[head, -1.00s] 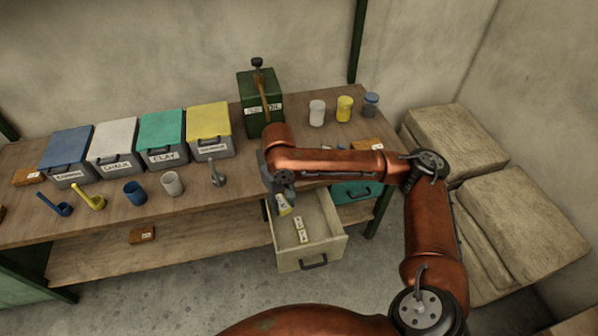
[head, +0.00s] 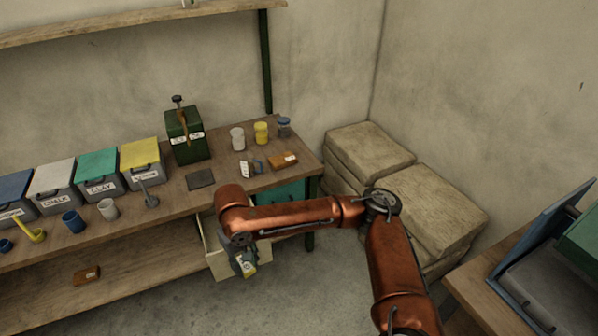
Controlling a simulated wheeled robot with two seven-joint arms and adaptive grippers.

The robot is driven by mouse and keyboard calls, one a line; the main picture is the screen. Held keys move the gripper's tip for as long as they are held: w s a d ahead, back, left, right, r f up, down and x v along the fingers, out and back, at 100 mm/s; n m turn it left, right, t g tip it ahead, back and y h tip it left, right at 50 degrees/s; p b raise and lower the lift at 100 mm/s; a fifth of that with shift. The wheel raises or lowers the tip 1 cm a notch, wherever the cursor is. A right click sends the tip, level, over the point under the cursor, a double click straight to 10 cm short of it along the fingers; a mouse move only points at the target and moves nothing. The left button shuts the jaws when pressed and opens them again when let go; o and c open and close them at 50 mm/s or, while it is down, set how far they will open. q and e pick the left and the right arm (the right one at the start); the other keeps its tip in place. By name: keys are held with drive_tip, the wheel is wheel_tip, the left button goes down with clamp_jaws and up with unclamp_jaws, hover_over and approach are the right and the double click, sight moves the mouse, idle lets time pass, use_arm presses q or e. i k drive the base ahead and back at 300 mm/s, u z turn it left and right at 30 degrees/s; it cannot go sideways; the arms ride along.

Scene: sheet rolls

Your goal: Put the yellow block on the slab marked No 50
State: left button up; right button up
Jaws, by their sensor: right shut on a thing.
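My right gripper (head: 243,262) points down beside the front of the open cream drawer (head: 219,264). It is shut on a small yellow and white block (head: 249,270), mostly covered by the fingers. A small brown slab (head: 284,160) lies on the bench's right end, and another brown slab (head: 87,275) lies on the lower shelf. Their markings are too small to read, so I cannot tell which is No 50. My left gripper is out of view.
Another table (head: 470,290) with a blue panel is at far right.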

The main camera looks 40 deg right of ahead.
sight(283, 158)
drive_tip(key=z, duration=1.5)
drive_tip(key=i, duration=1.6)
drive_tip(key=u, duration=0.85)
drive_tip(key=i, duration=0.65)
drive_tip(key=u, duration=0.65)
